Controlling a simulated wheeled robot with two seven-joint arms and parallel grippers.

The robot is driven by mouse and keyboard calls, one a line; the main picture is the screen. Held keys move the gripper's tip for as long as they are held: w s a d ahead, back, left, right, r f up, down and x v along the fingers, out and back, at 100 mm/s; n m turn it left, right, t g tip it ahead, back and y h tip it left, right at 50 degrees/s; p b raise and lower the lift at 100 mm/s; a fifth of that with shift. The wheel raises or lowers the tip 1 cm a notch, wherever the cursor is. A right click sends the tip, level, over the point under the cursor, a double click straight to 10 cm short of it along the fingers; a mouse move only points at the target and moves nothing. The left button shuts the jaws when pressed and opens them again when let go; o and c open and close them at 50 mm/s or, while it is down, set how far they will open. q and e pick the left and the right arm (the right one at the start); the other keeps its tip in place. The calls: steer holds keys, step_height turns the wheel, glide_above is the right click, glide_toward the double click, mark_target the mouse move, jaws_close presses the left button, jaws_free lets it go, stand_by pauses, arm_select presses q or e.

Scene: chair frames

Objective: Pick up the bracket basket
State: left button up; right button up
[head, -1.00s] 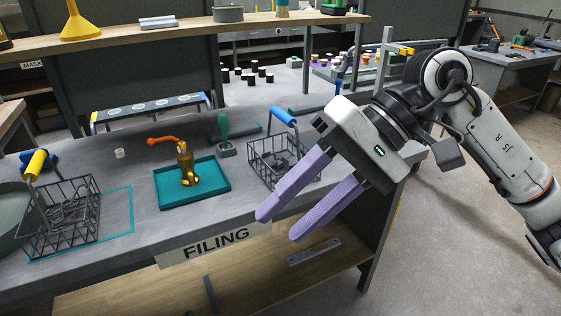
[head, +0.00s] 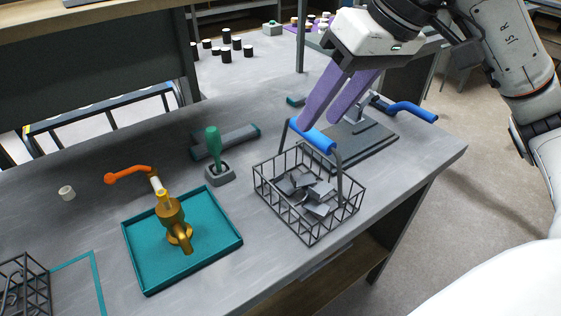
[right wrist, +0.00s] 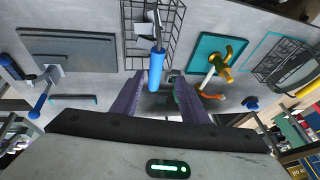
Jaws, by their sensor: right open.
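The bracket basket (head: 309,205) is a dark wire basket holding several grey metal pieces, with a raised blue handle (head: 312,137). It stands on the grey bench right of the teal tray. My right gripper (head: 322,118), with two purple fingers, is open just above and behind the handle. In the right wrist view, the blue handle (right wrist: 156,72) shows between the two fingertips of the open gripper (right wrist: 156,80), and part of the wire basket (right wrist: 170,25) is at the top. I cannot tell whether the fingers touch the handle. My left gripper is not in view.
A teal tray (head: 220,262) with a brass fitting (head: 172,215) stands to the left. A green-handled tool (head: 213,145) stands close by the basket. A dark plate with a blue-handled device (head: 405,108) is behind right. Another wire basket (head: 22,285) is at lower left.

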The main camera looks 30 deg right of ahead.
mark_target(311, 133)
steer(key=x, duration=0.4)
steer(key=shift+f, duration=0.3)
steer(key=x, duration=0.4)
steer(key=shift+d+f, duration=0.2)
steer(key=shift+d, duration=0.1)
steer(key=shift+w+f, duration=0.2)
steer(key=shift+f, duration=0.15)
steer(key=shift+w+a+f, duration=0.1)
steer(key=shift+w+f, duration=0.05)
steer(key=shift+f, duration=0.05)
arm_select(q)
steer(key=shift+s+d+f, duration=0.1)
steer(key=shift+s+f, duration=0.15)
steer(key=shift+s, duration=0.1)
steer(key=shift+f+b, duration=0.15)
steer(key=shift+b, duration=0.15)
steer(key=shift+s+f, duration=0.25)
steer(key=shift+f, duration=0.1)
arm_select(e)
steer(key=shift+f, duration=0.2)
arm_select(q)
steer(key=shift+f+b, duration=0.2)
steer(key=shift+b, duration=0.1)
